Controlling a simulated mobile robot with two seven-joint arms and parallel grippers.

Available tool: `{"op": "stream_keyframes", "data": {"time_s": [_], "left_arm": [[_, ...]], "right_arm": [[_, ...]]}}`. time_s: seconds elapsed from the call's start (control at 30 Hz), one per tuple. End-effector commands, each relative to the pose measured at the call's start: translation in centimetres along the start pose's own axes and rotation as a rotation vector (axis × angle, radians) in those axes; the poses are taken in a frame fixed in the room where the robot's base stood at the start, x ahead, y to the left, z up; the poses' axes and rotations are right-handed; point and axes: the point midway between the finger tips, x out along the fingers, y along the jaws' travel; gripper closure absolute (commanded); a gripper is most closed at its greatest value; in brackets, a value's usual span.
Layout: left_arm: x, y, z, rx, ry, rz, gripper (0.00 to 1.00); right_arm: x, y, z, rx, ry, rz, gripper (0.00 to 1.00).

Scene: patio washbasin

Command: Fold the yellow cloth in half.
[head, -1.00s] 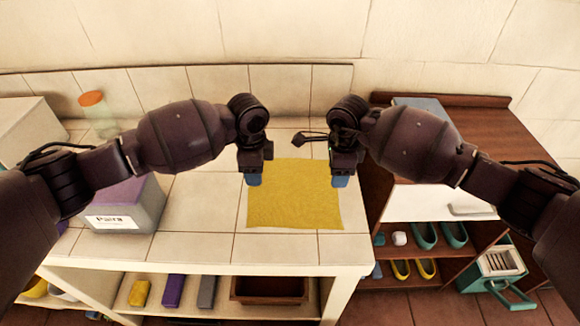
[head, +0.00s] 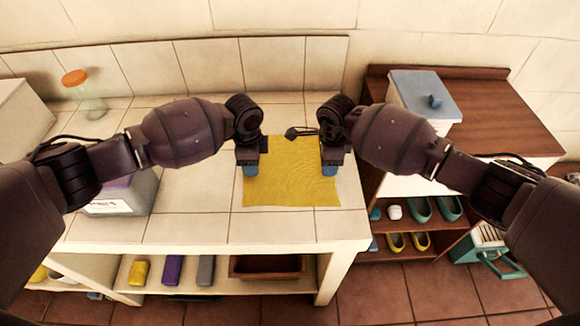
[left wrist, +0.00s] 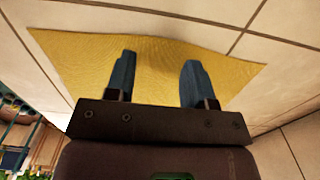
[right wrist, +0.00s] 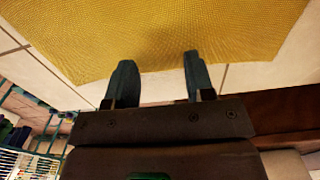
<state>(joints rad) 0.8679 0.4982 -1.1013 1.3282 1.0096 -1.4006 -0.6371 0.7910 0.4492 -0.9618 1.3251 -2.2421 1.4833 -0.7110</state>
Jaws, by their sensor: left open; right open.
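The yellow cloth (head: 290,185) lies flat and spread out on the tiled counter in the head view. My left gripper (head: 250,172) is over its left side, pointing down. In the left wrist view, the open blue fingers (left wrist: 157,80) are over the cloth (left wrist: 150,50), with nothing between them but cloth below. My right gripper (head: 329,170) is at the cloth's right edge. In the right wrist view, its open fingers (right wrist: 157,80) have their tips at the cloth's edge (right wrist: 160,35). Whether the fingertips touch the cloth is unclear.
A grey bin with a purple top (head: 125,195) stands left on the counter (head: 190,228), with an orange-lidded jar (head: 88,95) behind. A wooden cabinet (head: 490,105) with a blue-lidded box (head: 425,95) and shoes stands right. The counter's front is clear.

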Motion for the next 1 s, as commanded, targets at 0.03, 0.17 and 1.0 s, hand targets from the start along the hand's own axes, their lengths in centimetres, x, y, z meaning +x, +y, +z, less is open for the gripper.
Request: {"op": "stream_keyframes", "data": {"time_s": [0.03,0.17,1.0], "left_arm": [[0.13,0.01,-0.01,0.0,0.0,0.0,0.51],[0.2,0.01,-0.02,0.0,0.0,0.0,0.51],[0.47,0.05,0.02,0.0,-0.001,0.002,0.9]], "right_arm": [[0.12,0.0,0.0,0.0,0.0,0.0,0.51],[0.19,-0.01,-0.01,0.0,0.0,0.0,0.51],[0.5,0.05,-0.04,0.0,0.0,0.001,0.9]]}}
